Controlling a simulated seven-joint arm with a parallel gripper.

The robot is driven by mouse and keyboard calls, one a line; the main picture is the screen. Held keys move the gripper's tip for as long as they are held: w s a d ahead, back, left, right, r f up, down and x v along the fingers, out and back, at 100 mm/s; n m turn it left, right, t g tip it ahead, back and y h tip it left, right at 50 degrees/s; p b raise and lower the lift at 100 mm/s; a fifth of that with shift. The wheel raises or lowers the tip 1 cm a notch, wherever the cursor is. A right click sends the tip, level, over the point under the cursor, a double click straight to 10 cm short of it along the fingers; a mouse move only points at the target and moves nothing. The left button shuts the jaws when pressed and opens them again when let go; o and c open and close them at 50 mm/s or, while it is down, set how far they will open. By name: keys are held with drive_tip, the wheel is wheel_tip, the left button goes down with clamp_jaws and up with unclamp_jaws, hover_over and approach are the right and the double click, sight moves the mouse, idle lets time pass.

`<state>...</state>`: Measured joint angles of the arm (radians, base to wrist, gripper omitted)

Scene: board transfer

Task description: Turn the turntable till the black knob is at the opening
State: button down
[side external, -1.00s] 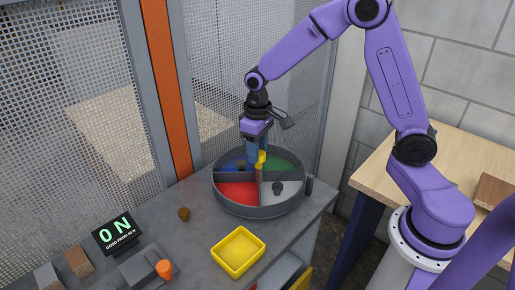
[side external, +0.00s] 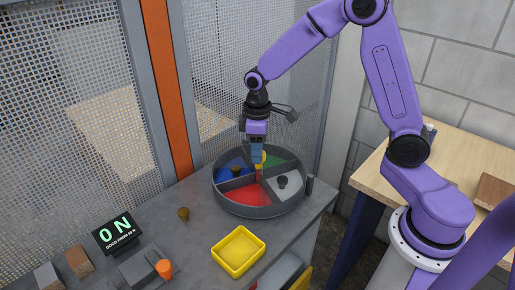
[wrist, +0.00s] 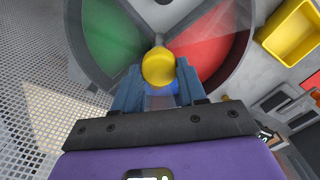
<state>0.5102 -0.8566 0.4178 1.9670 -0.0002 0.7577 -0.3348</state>
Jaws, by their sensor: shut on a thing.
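The round grey turntable (side external: 262,210) sits on the bench, split by dividers into blue, green, red and pale grey sectors. A black knob (side external: 282,181) stands in the pale grey sector, on the right side. My gripper (side external: 258,163) points down near the turntable's middle, shut on a yellow handle (side external: 263,155). In the wrist view the yellow handle (wrist: 158,67) lies between my two fingers (wrist: 159,88), with green on the left and red on the right. I cannot tell for sure where the opening is.
A brown knob (side external: 236,171) is in the blue sector. A dark post (side external: 309,185) stands at the turntable's right rim. Mesh panels stand behind.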

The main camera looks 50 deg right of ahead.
drive_tip(key=shift+a+r+n, duration=0.1)
drive_tip(key=shift+n, duration=3.3)
drive_tip(key=shift+s+n, duration=0.1)
drive_tip(key=shift+n, duration=3.1)
drive_tip(key=c, duration=0.6)
unclamp_jaws()
wheel_tip(320, 180, up, 17)
drive_tip(key=shift+s+r, duration=0.1)
drive_tip(key=shift+r, duration=0.1)
